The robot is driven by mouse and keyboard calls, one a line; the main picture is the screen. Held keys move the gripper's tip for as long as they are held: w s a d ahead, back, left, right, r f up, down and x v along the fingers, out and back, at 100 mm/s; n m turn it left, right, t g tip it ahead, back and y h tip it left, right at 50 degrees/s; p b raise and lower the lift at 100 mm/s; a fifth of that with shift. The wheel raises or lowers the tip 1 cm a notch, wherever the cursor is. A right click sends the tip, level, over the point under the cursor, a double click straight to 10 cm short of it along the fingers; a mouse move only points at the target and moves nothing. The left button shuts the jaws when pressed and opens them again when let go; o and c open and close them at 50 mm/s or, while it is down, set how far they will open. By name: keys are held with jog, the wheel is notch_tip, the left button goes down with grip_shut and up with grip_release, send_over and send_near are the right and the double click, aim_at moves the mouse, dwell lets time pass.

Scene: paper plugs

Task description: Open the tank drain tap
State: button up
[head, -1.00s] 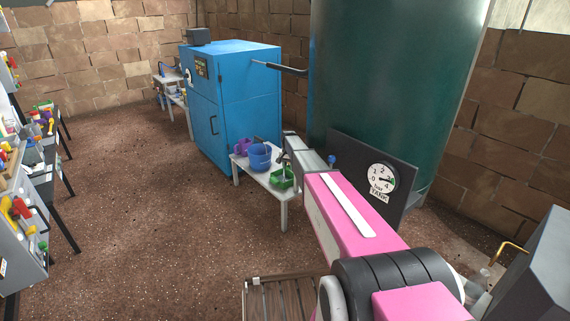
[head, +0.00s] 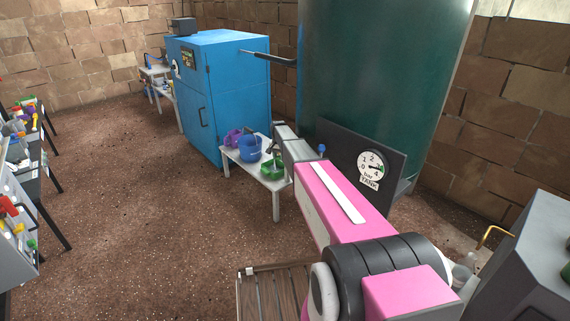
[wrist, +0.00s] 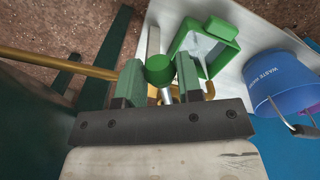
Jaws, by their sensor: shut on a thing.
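The dark green tank (head: 385,75) stands at the back right, with a dark panel and a round gauge marked TANK (head: 371,166) in front. In the wrist view a brass pipe (wrist: 55,65) runs in from the left to the tap, whose green cylindrical handle (wrist: 160,69) sits between my fingers. My gripper (wrist: 160,78) is shut on this handle, one finger on each side. The tap's brass end (wrist: 209,90) shows just right of the fingers. In the head view the wrist hides most of the tap, and the fingertips are hard to make out.
A low white table (head: 228,155) carries a purple mug (head: 233,138), a blue bucket (head: 250,149) and a green open container (wrist: 226,31). A blue cabinet (head: 235,90) stands behind it. A slatted wooden stand (head: 272,290) is near front. Floor at left is open.

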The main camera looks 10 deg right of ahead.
jog(key=shift+s+d+n, duration=0.2)
jog(key=shift+d+n, duration=0.35)
jog(key=shift+n, duration=0.25)
jog(key=shift+s+d+n, duration=0.2)
jog(key=shift+d+n, duration=0.3)
jog(key=shift+n, duration=0.3)
dwell(0.4)
jog(key=shift+s+d+n, duration=0.1)
jog(key=shift+d+n, duration=1)
jog(key=shift+n, duration=0.4)
jog(key=shift+d, duration=0.1)
